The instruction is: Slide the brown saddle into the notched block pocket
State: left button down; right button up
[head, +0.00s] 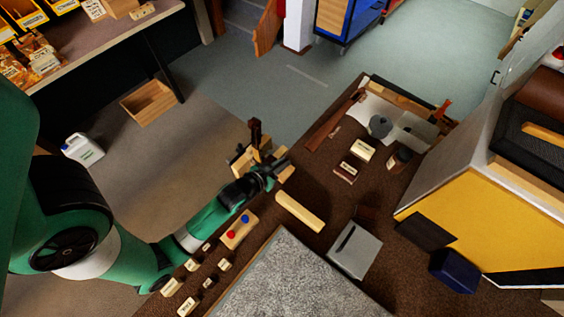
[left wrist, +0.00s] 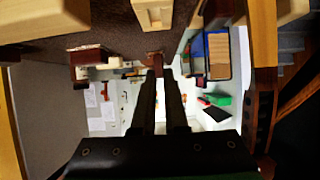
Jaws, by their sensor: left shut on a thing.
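My left gripper (head: 281,165) reaches in over the left edge of the dark brown bench. In the left wrist view its two dark fingers (left wrist: 162,90) are close together, with a small reddish-brown piece, apparently the brown saddle (left wrist: 154,57), at their tips. The saddle is mostly hidden by the fingers and cannot be made out clearly in the head view. A pale wooden block with a notch (left wrist: 153,12) is at the top of the left wrist view, apart from the fingertips. I cannot tell which block in the head view it is. My right gripper is not in view.
A cream bar (head: 300,212) and a grey slotted box (head: 355,250) lie on the bench. A board with red and blue knobs (head: 239,231) is beside my left arm. Small labelled blocks (head: 363,150) stand farther back. A yellow-sided case (head: 450,225) stands at the right.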

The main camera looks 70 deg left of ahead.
aim_at(282, 176)
pick_arm(q)
notch_tip(282, 176, down, 3)
jog(key=shift+f+b, duration=0.2)
jog(key=shift+b, duration=0.8)
jog(key=shift+r+p, duration=0.1)
jog(key=shift+p, duration=0.4)
dwell(0.6)
jog(key=shift+f, duration=0.2)
jog(key=shift+f+b, duration=0.35)
jog(key=shift+b, duration=0.05)
jog(key=shift+f+b, duration=0.5)
jog(key=shift+f, duration=0.1)
jog(key=c, duration=0.9)
grip_release()
jog(key=shift+r, duration=0.1)
jog(key=shift+o, duration=0.2)
